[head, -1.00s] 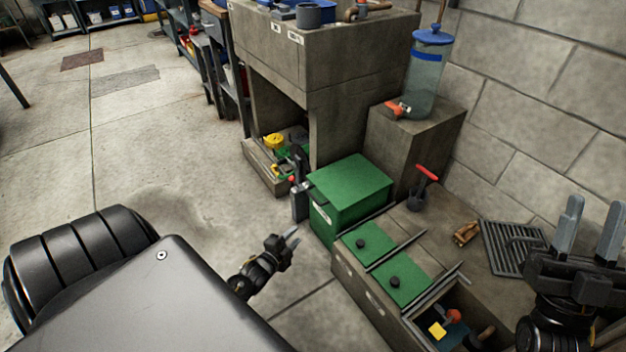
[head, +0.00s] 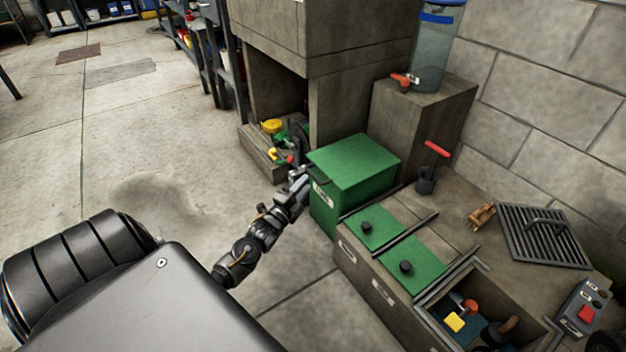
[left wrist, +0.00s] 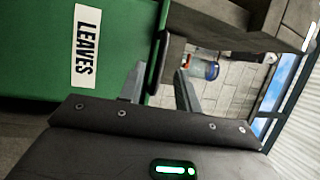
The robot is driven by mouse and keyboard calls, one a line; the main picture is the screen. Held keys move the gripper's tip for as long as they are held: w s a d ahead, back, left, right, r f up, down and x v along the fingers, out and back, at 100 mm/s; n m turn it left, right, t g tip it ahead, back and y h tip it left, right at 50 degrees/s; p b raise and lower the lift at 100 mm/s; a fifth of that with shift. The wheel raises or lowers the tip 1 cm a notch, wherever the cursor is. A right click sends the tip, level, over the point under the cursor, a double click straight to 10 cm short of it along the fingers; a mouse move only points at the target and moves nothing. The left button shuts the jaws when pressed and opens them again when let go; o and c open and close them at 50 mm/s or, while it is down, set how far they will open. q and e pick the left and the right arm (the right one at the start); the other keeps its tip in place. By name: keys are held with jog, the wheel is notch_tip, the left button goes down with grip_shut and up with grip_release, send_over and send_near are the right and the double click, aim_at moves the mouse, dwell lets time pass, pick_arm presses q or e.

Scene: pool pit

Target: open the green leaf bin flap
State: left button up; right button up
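The green leaf bin (head: 350,165) stands on the floor beside the concrete bench, with its top flap (head: 355,158) lying closed. A dark handle (head: 321,181) sits at the flap's front edge. In the left wrist view the bin's green front (left wrist: 35,50) fills the upper left, with a white "LEAVES" label (left wrist: 87,47). My left gripper (head: 299,181) is at the bin's front left corner, by the handle. Its fingers (left wrist: 159,88) are apart, and the flap's dark edge strip appears between them; contact cannot be told. My right gripper does not show.
The bench has two green lids (head: 415,272) and an open compartment of tools (head: 465,318). A concrete cabinet (head: 290,40) stands beyond the bin. Floor at left is clear.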

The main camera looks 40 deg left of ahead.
aim_at(313, 174)
pick_arm(q)
jog(key=shift+w+a+r+b, duration=0.15)
jog(key=shift+w+b, duration=0.15)
jog(key=shift+w, duration=0.6)
jog(key=shift+w+a+r+b, duration=0.15)
jog(key=shift+w+b, duration=0.2)
jog(key=shift+w, duration=0.55)
jog(key=shift+w+r+b, duration=0.15)
jog(key=shift+w+b, duration=0.15)
jog(key=shift+w, duration=0.6)
jog(key=shift+c, duration=0.4)
grip_shut()
